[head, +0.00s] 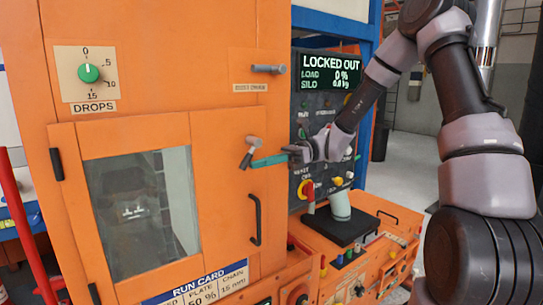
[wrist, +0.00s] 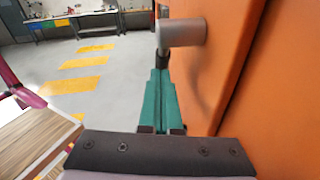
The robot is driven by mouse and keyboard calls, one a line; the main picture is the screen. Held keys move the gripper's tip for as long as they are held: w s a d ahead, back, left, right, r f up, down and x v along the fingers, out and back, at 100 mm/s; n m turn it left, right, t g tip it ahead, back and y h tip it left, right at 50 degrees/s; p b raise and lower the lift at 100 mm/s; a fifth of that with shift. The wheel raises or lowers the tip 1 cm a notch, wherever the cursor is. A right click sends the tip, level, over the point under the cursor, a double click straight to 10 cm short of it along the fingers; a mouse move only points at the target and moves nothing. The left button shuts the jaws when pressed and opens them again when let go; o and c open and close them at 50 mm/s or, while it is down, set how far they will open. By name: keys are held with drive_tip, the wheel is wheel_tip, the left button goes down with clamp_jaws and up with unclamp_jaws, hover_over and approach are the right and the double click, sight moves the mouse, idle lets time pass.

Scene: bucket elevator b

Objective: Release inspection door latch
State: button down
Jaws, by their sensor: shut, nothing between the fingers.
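The inspection door (head: 88,170) is an orange panel with a window, and it looks closed on the orange cabinet. Its latch (head: 251,142) is a grey cylinder with a short lever slanting down to the left, at the door's upper right edge. My gripper (head: 256,163) has teal fingers, shut and empty, pointing left just below the latch's hub and close to the lever's lower end. In the wrist view the grey latch (wrist: 182,33) stands out from the orange face, with a dark part by my fingertips (wrist: 159,72). I cannot tell whether they touch.
A black door handle (head: 256,220) is below the latch. A grey peg (head: 268,69) sticks out above. A control panel reading LOCKED OUT (head: 331,73) is behind my wrist. A ledge with a grey cylinder (head: 340,205) is at lower right. The floor (wrist: 120,70) beyond is open.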

sight(245, 164)
drive_tip(key=a+g+y, duration=0.1)
drive_tip(key=y, duration=0.2)
drive_tip(key=s+a+m+g+y, duration=0.1)
drive_tip(key=y, duration=0.1)
drive_tip(key=s+a+r+m+g+y, duration=0.1)
drive_tip(key=y, duration=0.2)
drive_tip(key=shift+s+a+y, duration=0.1)
drive_tip(key=shift+a+y, duration=0.05)
drive_tip(key=shift+y, duration=0.15)
drive_tip(key=shift+s+a+r, duration=0.1)
drive_tip(key=shift+a+r, duration=0.05)
drive_tip(key=shift+r, duration=0.05)
idle(0.5)
drive_tip(key=w+d+f, duration=0.2)
drive_tip(key=d+f, duration=0.5)
drive_tip(key=f, duration=0.3)
drive_tip(key=shift+w+d+f, duration=0.15)
drive_tip(key=shift+d+f, duration=0.05)
